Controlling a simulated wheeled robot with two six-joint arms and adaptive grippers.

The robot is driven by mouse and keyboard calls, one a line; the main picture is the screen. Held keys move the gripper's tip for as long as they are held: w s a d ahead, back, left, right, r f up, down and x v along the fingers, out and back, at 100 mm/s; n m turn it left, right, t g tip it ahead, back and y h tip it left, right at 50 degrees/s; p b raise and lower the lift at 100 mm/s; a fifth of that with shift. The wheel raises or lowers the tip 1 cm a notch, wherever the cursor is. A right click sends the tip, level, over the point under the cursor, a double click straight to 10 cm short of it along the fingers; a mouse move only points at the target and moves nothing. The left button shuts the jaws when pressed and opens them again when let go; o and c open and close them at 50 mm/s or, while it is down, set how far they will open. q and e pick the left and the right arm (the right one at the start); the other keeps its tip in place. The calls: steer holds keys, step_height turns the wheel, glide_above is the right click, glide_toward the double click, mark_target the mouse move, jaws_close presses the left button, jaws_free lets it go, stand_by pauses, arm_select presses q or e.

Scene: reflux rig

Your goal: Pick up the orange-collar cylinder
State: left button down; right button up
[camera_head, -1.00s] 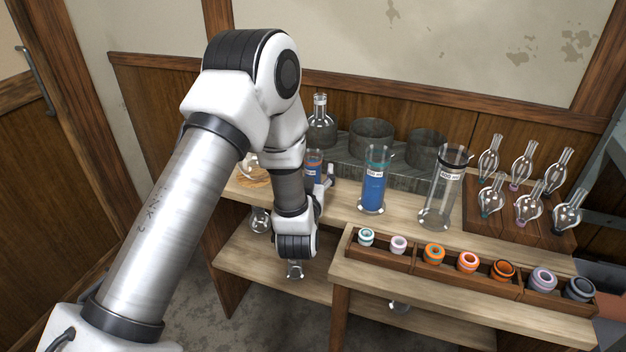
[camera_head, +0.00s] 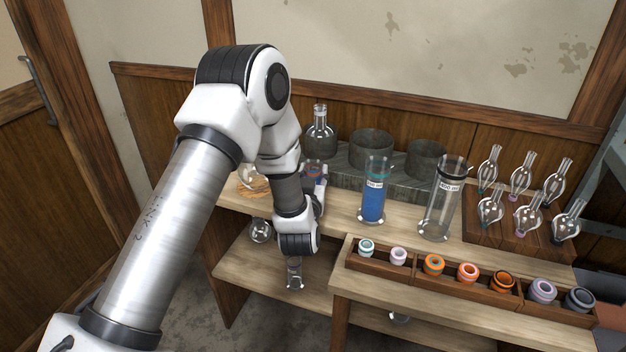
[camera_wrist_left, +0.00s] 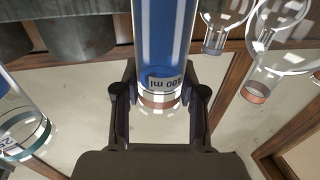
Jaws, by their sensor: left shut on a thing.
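The orange-collar cylinder (camera_head: 315,170) holds blue liquid and stands upright at the left of the bench, partly hidden by my left arm in the head view. In the left wrist view the cylinder (camera_wrist_left: 162,45) fills the top middle, with a "100 ml" label and an orange band near its end. My left gripper (camera_wrist_left: 158,100) has a finger on each side of it and is shut on it near the label and band. In the head view the gripper (camera_head: 318,185) is small and partly hidden behind my wrist. I cannot tell whether the cylinder is off the bench.
A teal-collar cylinder (camera_head: 374,190) with blue liquid and a larger empty black-collar cylinder (camera_head: 440,205) stand to the right. A flask (camera_head: 320,130) and grey pots (camera_head: 371,148) are behind. A tray of collars (camera_head: 480,282) sits in front; a rack (camera_head: 475,225) of glass bulbs is right.

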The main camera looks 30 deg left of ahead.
arm_select(q)
steer(key=shift+r, duration=0.15)
step_height(320, 180, up, 15)
steer(key=p, duration=0.4)
stand_by(0.5)
steer(key=shift+f, duration=0.2)
